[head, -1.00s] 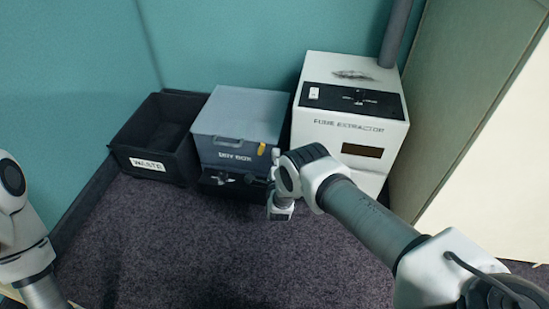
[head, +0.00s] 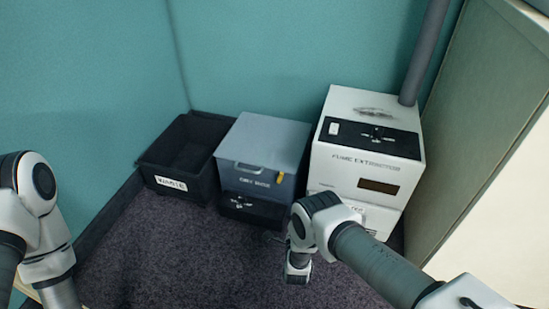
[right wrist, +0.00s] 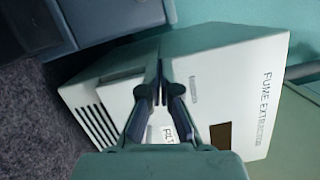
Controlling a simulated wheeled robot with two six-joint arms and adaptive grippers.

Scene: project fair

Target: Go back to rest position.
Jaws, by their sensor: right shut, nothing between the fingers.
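My right arm reaches in from the right in the head view, its wrist in front of the white fume extractor. The fingers of my right gripper (right wrist: 158,90) are together and hold nothing in the right wrist view, with the fume extractor (right wrist: 215,85) beyond them. My left arm shows at the left edge of the head view, bent downward. The left gripper itself is out of the picture.
A black waste bin (head: 165,185), a grey box with a drawer-like dark front (head: 262,150) and the fume extractor (head: 340,155) stand in a row along the teal wall. A beige panel (head: 480,130) bounds the right side. Dark carpet (head: 160,260) is clear in front.

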